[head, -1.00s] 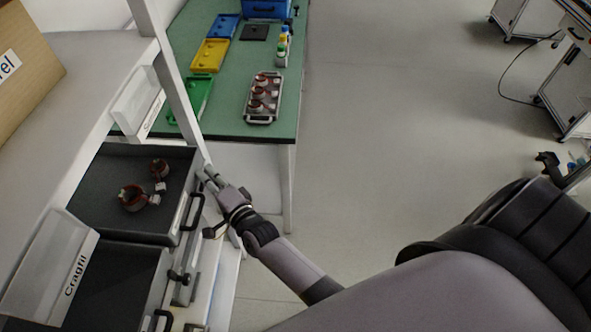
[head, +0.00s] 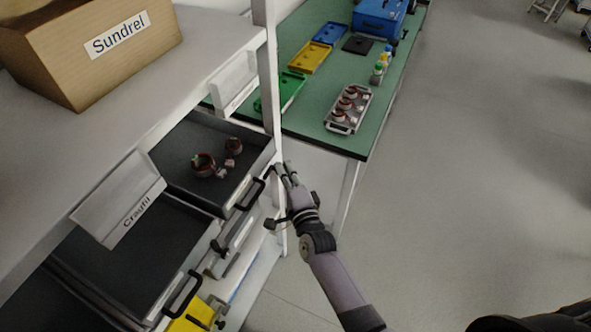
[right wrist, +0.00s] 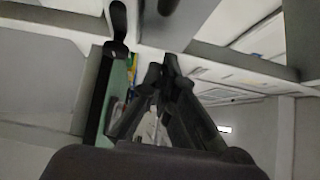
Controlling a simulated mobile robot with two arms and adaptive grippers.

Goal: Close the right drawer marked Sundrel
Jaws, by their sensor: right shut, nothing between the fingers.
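The right drawer (head: 178,182) is pulled open in the head view. It is dark grey inside and holds copper-wound stator parts (head: 204,165). Its black handle (head: 250,194) is on the front face. The tag plate (head: 234,82) above it is seen at a slant, and I cannot read its word. My right gripper (head: 284,172) is shut and empty, beside the drawer's front near its far corner. I cannot tell if it touches. In the right wrist view, the shut fingers (right wrist: 163,75) point towards a pale surface beside a dark handle-like bar (right wrist: 118,22). My left gripper is out of view.
Another open drawer (head: 125,262), under the Cragfil tag (head: 120,205), is nearer me. A cardboard box marked Sundrel (head: 100,50) stands on the shelf. A shelf post (head: 272,100) rises beside my gripper.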

